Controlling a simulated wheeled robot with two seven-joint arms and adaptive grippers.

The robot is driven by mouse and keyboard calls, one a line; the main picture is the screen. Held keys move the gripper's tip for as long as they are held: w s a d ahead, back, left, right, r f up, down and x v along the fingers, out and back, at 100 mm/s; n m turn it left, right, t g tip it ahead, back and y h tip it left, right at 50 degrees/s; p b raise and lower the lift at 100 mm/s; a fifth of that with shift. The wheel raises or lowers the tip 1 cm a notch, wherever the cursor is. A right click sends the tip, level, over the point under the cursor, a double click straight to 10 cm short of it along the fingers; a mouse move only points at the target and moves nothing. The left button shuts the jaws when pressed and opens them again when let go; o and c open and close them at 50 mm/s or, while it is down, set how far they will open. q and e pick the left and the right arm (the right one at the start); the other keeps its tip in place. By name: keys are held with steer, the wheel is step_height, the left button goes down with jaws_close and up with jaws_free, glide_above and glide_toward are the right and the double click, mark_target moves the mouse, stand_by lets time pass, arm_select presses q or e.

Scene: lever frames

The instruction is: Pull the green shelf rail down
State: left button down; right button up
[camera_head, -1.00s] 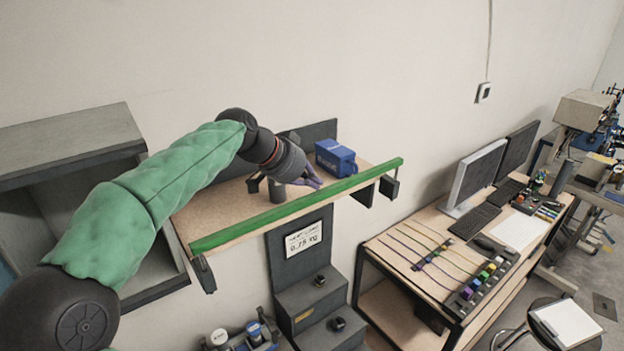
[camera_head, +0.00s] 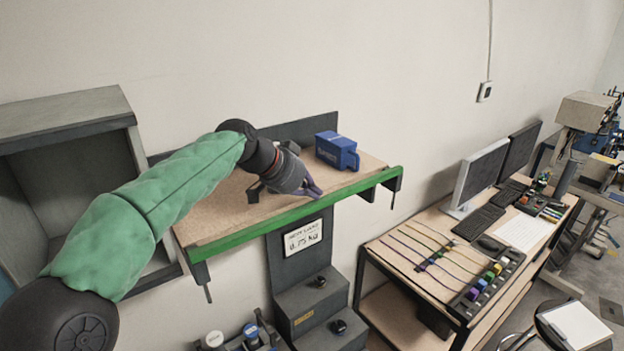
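The green shelf rail (camera_head: 255,231) runs along the front edge of a wooden wall shelf (camera_head: 225,208), from lower left to upper right. The shelf slopes down toward the rail. My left gripper (camera_head: 315,190) reaches over the shelf from the left, with its purple-grey fingertips pointing right and down just behind the rail's middle. The fingertips are close to the rail, but I cannot tell whether they touch it. The gap between the fingers is too small to judge. My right gripper is out of view.
A blue box (camera_head: 337,150) sits at the back of the shelf. A weight sign (camera_head: 303,237) hangs below the rail above dark steps (camera_head: 315,305). A grey open cabinet (camera_head: 65,115) is at left. A desk with monitors (camera_head: 475,178) stands at right.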

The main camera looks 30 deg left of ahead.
arm_select(q)
step_height(320, 180, down, 2)
steer(key=shift+f+b, duration=0.15)
steer(key=shift+b, duration=0.6)
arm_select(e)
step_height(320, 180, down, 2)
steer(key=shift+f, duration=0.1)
arm_select(q)
steer(key=shift+r+p, duration=0.4)
steer(key=shift+r, duration=0.1)
step_height(320, 180, up, 4)
steer(key=p, duration=0.2)
steer(key=shift+d+f+p, duration=0.1)
steer(key=shift+f+p, duration=0.1)
steer(key=shift+p, duration=0.1)
steer(key=b+v, duration=0.2)
steer(key=v, duration=0.8)
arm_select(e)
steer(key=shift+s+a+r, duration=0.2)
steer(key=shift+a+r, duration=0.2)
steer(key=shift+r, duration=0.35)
arm_select(q)
steer(key=shift+f, duration=0.1)
